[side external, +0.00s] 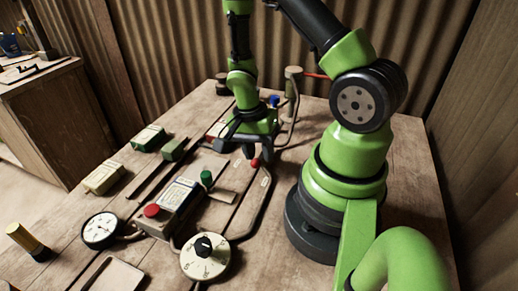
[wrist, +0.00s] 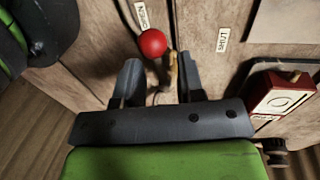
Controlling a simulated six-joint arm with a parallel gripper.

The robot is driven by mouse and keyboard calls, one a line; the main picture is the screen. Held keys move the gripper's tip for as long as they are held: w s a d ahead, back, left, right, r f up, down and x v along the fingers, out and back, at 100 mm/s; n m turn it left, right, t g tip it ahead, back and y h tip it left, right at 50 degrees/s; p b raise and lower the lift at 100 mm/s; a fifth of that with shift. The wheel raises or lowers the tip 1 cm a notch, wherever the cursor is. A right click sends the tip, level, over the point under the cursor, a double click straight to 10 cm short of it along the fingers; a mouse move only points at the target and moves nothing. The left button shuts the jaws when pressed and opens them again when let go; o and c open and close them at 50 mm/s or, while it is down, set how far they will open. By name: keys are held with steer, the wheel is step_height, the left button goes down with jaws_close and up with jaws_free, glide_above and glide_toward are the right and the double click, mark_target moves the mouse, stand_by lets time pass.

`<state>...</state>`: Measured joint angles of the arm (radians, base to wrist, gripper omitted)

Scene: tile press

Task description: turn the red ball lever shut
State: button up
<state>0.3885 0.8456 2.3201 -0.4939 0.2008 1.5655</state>
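The red ball (wrist: 152,43) of the lever shows in the wrist view just beyond my fingertips, left of centre. A short brass-coloured piece (wrist: 173,68) runs near it, between and ahead of the fingers. The ball lies close to a label (wrist: 141,14) that seems to read OPEN; a second label (wrist: 222,40), apparently SHUT, is to the right. My gripper (wrist: 160,78) is open with nothing held. In the side view the red ball (side external: 255,163) shows just below my gripper (side external: 250,150), which points down over the table. The lever's pivot is mostly hidden.
A red and white box (wrist: 284,93) sits right of my fingers. On the bench (side external: 400,190) stand a box with a red button (side external: 152,211), a green knob (side external: 207,177), a white dial (side external: 205,256), a gauge (side external: 100,228) and a blue knob (side external: 273,100). Pipes run around the lever.

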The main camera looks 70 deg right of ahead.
jaws_close()
steer(key=shift+m, duration=0.3)
steer(key=m, duration=0.1)
steer(key=w+m, duration=0.1)
steer(key=m, duration=0.1)
steer(key=shift+d+y, duration=0.1)
steer(key=shift+y, duration=0.3)
steer(key=m, duration=0.3)
steer(key=shift+w+d, duration=0.2)
steer(key=shift+w, duration=0.15)
steer(key=m, duration=0.3)
steer(key=w+d+m+t+y, duration=0.1)
steer(key=m, duration=0.1)
steer(key=shift+d+m, duration=0.1)
steer(key=shift+m, duration=0.2)
steer(key=m, duration=0.2)
steer(key=d+m, duration=0.1)
steer(key=m, duration=0.1)
steer(key=m+t, duration=0.1)
steer(key=m, duration=0.1)
steer(key=shift+w+d, duration=0.2)
steer(key=shift+d, duration=0.2)
